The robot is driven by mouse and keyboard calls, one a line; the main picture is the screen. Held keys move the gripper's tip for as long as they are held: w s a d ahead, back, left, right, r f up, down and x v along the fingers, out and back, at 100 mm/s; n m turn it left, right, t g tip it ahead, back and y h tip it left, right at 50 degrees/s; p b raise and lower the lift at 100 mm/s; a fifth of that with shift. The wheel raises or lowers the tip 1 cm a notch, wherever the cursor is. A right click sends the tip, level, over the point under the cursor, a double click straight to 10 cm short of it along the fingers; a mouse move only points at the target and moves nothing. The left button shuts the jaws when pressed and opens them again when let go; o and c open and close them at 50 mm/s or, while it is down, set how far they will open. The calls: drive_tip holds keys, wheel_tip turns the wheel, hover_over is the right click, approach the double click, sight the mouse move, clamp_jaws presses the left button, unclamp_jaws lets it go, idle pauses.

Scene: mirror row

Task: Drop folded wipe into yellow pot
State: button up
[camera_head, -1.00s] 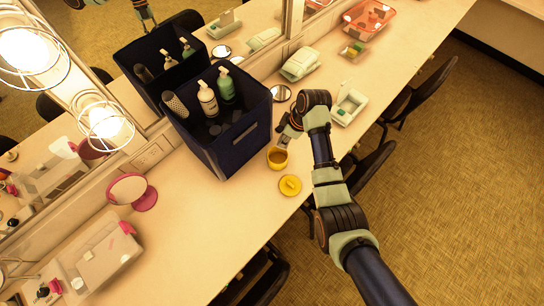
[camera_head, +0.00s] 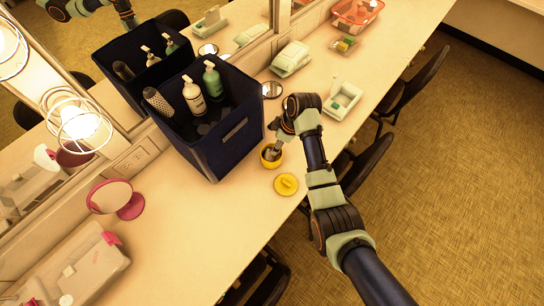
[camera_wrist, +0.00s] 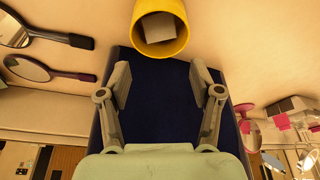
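The yellow pot (camera_head: 271,162) stands on the counter beside the navy bin. In the wrist view the pot (camera_wrist: 165,52) is at the top, its mouth facing the camera. The folded wipe (camera_wrist: 158,27), a pale grey-white square, lies inside the pot within the rim. My gripper (camera_wrist: 160,78) is open, its two fingers wide apart with nothing between them. In the head view my gripper (camera_head: 277,146) is just above the pot's far edge; the wrist partly hides the fingers.
A yellow lid (camera_head: 287,184) lies near the counter's front edge. The navy bin (camera_head: 215,145) holds bottles and a brush close to my gripper's left. The counter left of the lid is clear.

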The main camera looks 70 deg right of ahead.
drive_tip(key=v, duration=0.7)
drive_tip(key=shift+r, duration=0.25)
drive_tip(key=shift+s, duration=0.1)
idle(0.4)
